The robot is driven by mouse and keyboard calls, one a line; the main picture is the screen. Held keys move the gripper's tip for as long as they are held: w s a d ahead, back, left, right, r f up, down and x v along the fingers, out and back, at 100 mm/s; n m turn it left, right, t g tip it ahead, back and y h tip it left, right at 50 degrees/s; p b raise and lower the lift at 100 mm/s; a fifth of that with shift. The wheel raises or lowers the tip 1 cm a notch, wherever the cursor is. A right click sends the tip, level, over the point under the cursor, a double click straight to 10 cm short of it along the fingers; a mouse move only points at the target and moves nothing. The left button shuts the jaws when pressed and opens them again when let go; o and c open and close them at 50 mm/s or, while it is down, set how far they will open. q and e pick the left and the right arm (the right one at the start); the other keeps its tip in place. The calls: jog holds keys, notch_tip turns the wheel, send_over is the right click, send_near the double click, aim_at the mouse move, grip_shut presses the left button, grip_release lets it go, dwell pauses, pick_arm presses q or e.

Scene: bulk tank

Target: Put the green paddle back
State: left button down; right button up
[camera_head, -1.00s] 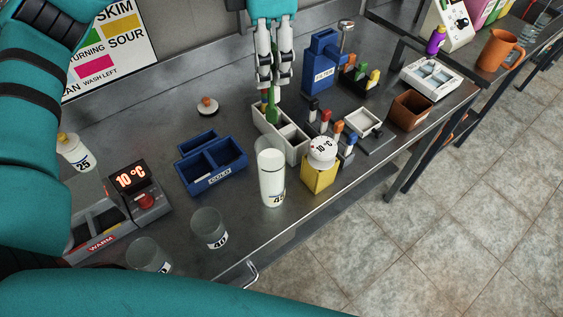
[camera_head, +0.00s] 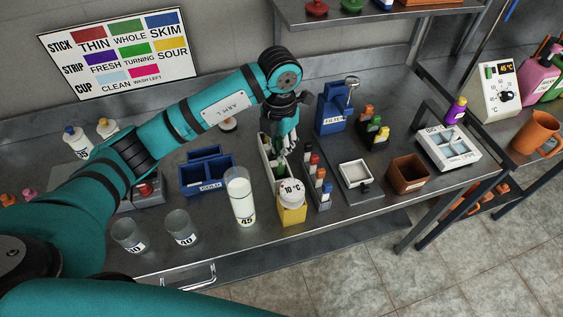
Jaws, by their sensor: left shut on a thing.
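My left gripper (camera_head: 283,148) points down over a narrow white holder with compartments (camera_head: 266,163) in the middle of the steel table. It is shut on the green paddle (camera_head: 281,170). Only a small green part shows below the fingers, at the holder's inner side; the rest is hidden by the gripper and the holder wall. I cannot tell whether the paddle touches the holder's bottom. My right gripper is not in view.
A tall milk glass marked 45 (camera_head: 241,197) and a yellow block with a 10 °C dial (camera_head: 292,203) stand close in front. A blue COLD box (camera_head: 206,181) is left. A rack of coloured-top pieces (camera_head: 318,190) and a blue FILTER stand (camera_head: 331,113) are right.

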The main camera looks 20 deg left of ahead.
aim_at(280, 166)
pick_arm(q)
jog(key=shift+f, duration=0.8)
notch_tip(280, 166, down, 3)
jog(key=shift+d+p, duration=0.15)
jog(key=shift+p, duration=0.6)
jog(key=shift+f, duration=0.35)
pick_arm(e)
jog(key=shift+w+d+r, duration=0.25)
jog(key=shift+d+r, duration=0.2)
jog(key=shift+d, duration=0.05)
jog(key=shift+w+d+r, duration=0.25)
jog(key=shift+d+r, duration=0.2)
pick_arm(q)
jog(key=shift+f, duration=0.1)
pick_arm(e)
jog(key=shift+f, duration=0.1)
